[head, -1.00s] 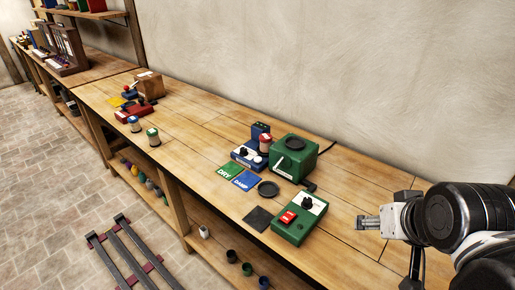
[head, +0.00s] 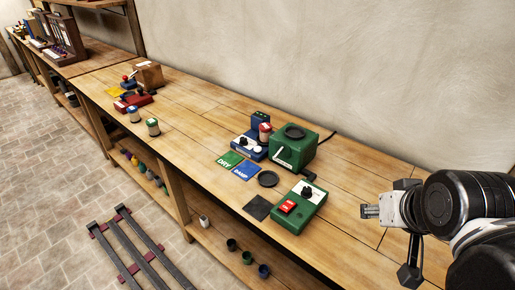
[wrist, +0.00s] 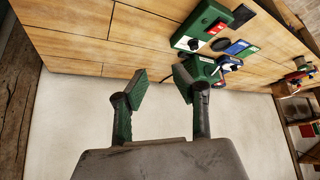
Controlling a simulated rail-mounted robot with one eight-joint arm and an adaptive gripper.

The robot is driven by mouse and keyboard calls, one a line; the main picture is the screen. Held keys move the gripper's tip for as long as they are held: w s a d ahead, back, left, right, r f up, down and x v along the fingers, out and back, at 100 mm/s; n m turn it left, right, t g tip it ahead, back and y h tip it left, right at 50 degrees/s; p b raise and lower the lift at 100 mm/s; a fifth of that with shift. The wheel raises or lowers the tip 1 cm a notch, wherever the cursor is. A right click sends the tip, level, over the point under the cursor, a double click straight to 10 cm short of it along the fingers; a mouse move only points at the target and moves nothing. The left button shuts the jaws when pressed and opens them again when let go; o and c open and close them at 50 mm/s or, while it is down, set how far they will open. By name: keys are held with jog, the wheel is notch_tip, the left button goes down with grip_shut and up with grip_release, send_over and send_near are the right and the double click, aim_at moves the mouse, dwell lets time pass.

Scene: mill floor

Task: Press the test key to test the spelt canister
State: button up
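A green control box (head: 314,205) with a red key (head: 288,207) and a black knob sits near the bench's front edge. Behind it is a green machine (head: 292,151) with a round black top and a side handle. A blue device (head: 247,148) with a dark knob and white round parts stands left of it. A red canister (head: 264,132) stands at the blue device. Two more canisters, blue-topped (head: 133,114) and green-topped (head: 152,127), stand farther left. I cannot read which is spelt. My gripper (head: 370,211) is right of the control box, apart from it; the wrist view (wrist: 160,84) shows its fingers open and empty.
Green DRY (head: 229,160) and blue DAMP (head: 246,171) cards, a black dish (head: 267,179) and a dark pad (head: 258,207) lie near the machine. A box (head: 149,75) and red items stand farther left. Bare bench separates my gripper from the control box.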

grip_shut()
dwell(1.1)
